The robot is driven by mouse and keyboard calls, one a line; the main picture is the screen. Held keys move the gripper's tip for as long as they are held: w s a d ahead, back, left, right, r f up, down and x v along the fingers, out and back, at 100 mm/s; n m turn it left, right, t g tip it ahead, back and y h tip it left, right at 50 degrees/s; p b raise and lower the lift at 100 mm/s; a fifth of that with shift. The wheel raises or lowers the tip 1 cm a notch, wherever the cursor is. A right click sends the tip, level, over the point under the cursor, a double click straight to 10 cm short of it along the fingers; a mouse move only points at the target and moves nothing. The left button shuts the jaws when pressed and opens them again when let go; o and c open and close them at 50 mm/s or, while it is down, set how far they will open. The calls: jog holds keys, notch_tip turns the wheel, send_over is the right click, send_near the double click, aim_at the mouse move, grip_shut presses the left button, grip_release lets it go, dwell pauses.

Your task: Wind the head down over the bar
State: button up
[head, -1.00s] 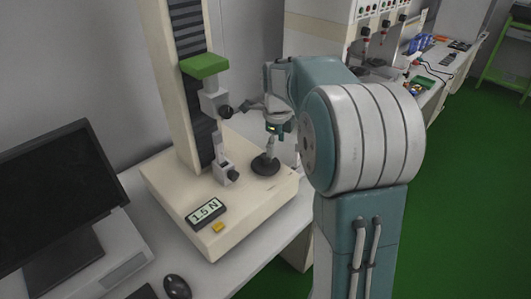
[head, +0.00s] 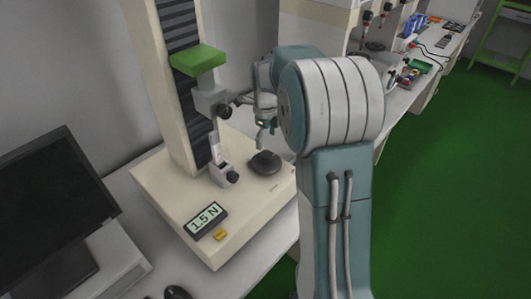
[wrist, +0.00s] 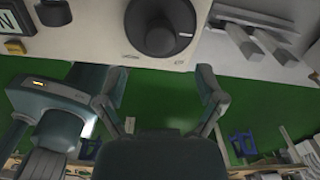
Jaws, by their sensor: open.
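The test machine's head (head: 198,60) is a green block on the striped column, with a grey upper clamp (head: 211,101) and black knob below it. A short pale bar (head: 214,146) stands upright in the lower clamp (head: 222,173). I cannot tell whether the upper clamp touches it. A black round handwheel (head: 265,163) with a raised hub sits on the base; it also shows at the top of the wrist view (wrist: 158,38). My gripper (head: 263,132) is above the handwheel, apart from it. In the wrist view, its fingers (wrist: 160,92) are spread and empty.
A display (head: 206,219) reading 1.5 N and a yellow button (head: 221,235) are on the cream base (head: 253,234). A monitor (head: 52,205) stands at left. Another bench (head: 412,98) with equipment runs behind my arm. Green floor (head: 450,200) is clear at right.

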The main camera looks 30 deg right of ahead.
aim_at(266, 153)
notch_tip(266, 153, down, 6)
jog(key=shift+d+f, duration=0.1)
jog(key=shift+f, duration=0.15)
jog(key=c, duration=1.1)
